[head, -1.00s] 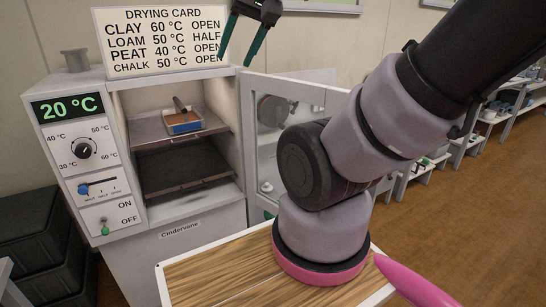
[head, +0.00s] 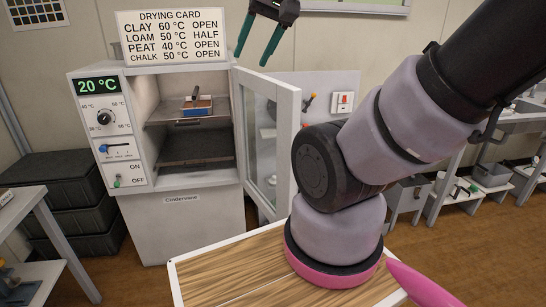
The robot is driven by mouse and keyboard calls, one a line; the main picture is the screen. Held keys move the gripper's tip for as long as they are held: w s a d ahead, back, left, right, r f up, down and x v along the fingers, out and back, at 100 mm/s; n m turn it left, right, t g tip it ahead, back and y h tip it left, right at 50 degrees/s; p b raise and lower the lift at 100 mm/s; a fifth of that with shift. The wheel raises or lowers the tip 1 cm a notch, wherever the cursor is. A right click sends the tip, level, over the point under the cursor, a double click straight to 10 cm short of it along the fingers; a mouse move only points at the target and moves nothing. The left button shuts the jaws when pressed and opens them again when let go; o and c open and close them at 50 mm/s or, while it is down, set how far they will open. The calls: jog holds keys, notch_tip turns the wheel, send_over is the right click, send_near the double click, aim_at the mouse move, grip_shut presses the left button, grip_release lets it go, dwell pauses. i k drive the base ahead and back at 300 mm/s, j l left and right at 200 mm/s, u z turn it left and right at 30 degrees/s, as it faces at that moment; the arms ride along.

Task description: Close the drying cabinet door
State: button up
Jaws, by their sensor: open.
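The drying cabinet (head: 190,215) stands ahead, left of centre, with its front open. Its door (head: 284,140) is hinged on the right side and stands wide open towards me, with a glass pane in a white frame. Inside, a small blue-edged tray of brown soil (head: 197,106) with a handle sits on the upper shelf. My gripper (head: 254,58) is at the top of the head view, jaws apart and empty, in front of and above the cabinet's upper right corner. It appears apart from the door. My arm hides what is right of the door's lower part.
A wooden-topped surface (head: 225,272) lies in front, below my arm. A drying card (head: 172,36) stands on the cabinet. Black crates (head: 65,195) are stacked to the left. A side table (head: 50,225) is at left; benches with shelves (head: 465,185) stand at right.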

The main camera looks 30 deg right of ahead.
aim_at(288, 97)
jog(key=l+u, duration=0.4)
jog(key=l, duration=0.55)
jog(key=l+u, duration=0.35)
jog(key=l, duration=0.65)
jog(key=k+l, duration=0.1)
jog(key=l, duration=0.25)
jog(key=k+l+u, duration=0.15)
jog(key=l, duration=0.2)
jog(key=k+l, duration=0.1)
jog(key=l, duration=0.25)
jog(key=k+l+u, duration=0.15)
jog(key=k+u, duration=0.2)
jog(key=k, duration=0.25)
